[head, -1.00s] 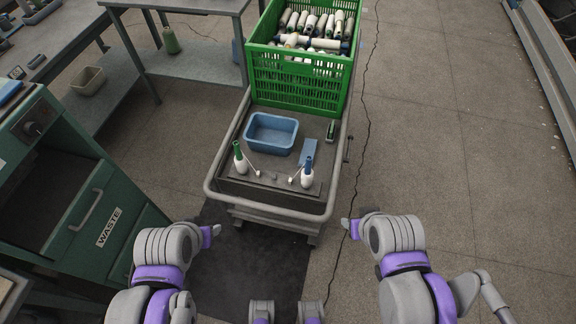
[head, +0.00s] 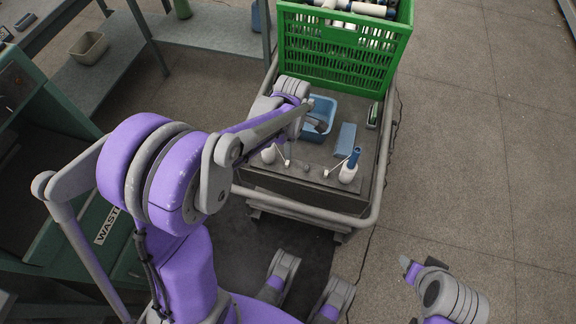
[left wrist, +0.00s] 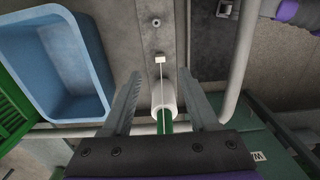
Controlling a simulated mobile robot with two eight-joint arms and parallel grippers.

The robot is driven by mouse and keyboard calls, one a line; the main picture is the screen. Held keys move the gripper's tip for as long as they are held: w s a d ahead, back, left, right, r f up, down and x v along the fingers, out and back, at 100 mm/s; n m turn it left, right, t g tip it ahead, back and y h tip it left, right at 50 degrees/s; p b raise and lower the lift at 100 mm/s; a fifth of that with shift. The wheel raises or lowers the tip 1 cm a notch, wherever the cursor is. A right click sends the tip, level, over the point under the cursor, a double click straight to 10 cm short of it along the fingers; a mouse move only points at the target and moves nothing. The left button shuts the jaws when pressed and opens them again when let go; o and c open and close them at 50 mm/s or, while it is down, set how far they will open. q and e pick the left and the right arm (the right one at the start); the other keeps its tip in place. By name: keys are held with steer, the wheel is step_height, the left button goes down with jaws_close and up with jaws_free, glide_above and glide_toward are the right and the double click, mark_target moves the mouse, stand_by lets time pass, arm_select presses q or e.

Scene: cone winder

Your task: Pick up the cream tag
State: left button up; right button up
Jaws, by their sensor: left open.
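A small pale tag (left wrist: 160,59), probably the cream one, lies at the end of a thin pale thread in the left wrist view. The thread runs to a white cone (left wrist: 163,97) with a green top. My left gripper (left wrist: 160,76) is open and empty; its fingers flank the thread and cone in that view, with the tag just beyond the fingertips. In the head view my left arm hides most of that gripper, and a small pale tag (head: 287,163) shows beside it. Part of my right gripper (head: 411,269) shows at the lower right, apart from the cart.
A second white cone (head: 348,173) with a blue top and its own thread and tag (head: 326,172) stand on the cart to the right. A blue tray (head: 322,106) and a green crate (head: 340,50) lie behind. A rail (head: 372,215) edges the cart.

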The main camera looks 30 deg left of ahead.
arm_select(q)
steer(key=b, duration=0.1)
glide_above(289, 163)
steer(key=f, duration=0.5)
steer(key=shift+d, duration=0.3)
steer(key=f, duration=0.2)
steer(key=f+b, duration=0.1)
steer(key=f, duration=0.2)
steer(key=shift+a+f, duration=0.3)
steer(key=shift+a, duration=0.05)
steer(key=c, duration=0.9)
